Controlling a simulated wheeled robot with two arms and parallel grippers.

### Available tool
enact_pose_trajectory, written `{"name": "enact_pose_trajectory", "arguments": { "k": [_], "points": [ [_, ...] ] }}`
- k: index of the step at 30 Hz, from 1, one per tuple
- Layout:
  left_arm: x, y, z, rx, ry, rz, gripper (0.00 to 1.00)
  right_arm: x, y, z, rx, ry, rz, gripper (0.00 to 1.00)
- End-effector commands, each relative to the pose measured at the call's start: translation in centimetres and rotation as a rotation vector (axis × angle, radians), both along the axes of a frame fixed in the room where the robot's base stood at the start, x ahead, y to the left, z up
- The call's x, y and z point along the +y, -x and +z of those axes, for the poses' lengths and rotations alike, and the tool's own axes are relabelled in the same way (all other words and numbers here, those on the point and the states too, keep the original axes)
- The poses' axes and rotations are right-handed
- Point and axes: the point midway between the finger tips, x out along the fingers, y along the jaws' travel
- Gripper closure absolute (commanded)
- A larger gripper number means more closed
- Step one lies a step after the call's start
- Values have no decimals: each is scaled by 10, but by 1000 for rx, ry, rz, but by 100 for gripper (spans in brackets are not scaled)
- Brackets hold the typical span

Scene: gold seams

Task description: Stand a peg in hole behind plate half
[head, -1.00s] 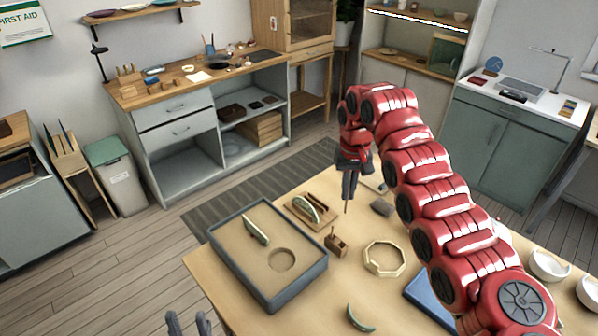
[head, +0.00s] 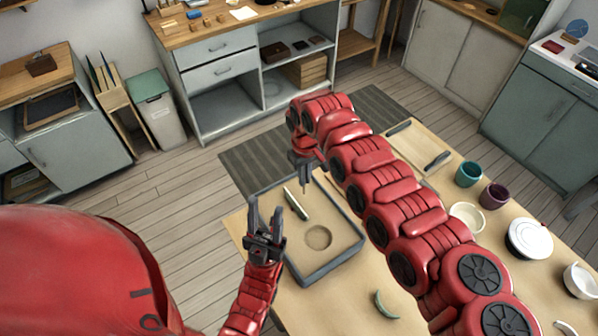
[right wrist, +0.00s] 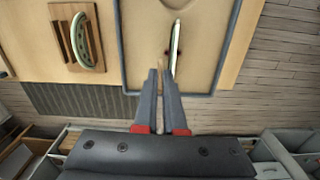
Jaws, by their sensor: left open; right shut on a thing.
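The grey-rimmed sand tray (head: 343,264) holds a pale plate half (head: 297,203) standing on edge, and a round hollow lies beside it. My right gripper (head: 306,186) is over the tray's far end, near the plate half. In the right wrist view it is shut on a thin wooden peg (right wrist: 161,64), whose tip points toward the plate half (right wrist: 175,42). Small dark spots show beside that plate half; I cannot tell if they are holes. My left gripper (head: 265,214) is open and empty at the tray's left side.
A wooden rack (right wrist: 57,38) with another plate piece (right wrist: 88,42) stands beside the tray in the right wrist view. A green shard (head: 385,304) lies on the table. Cups and bowls stand at the right. My right arm hides the table's middle.

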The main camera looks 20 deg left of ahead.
Motion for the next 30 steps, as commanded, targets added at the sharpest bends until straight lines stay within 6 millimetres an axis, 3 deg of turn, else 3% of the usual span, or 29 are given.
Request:
{"name": "enact_pose_trajectory", "arguments": {
  "k": [6,30],
  "points": [
    [0,0,4,0,0,0,56,14,10,-5,-3,0,46,100],
    [0,0,-20,0,0,0,56,13,9,-49,-4,0,44,100]
  ]
}}
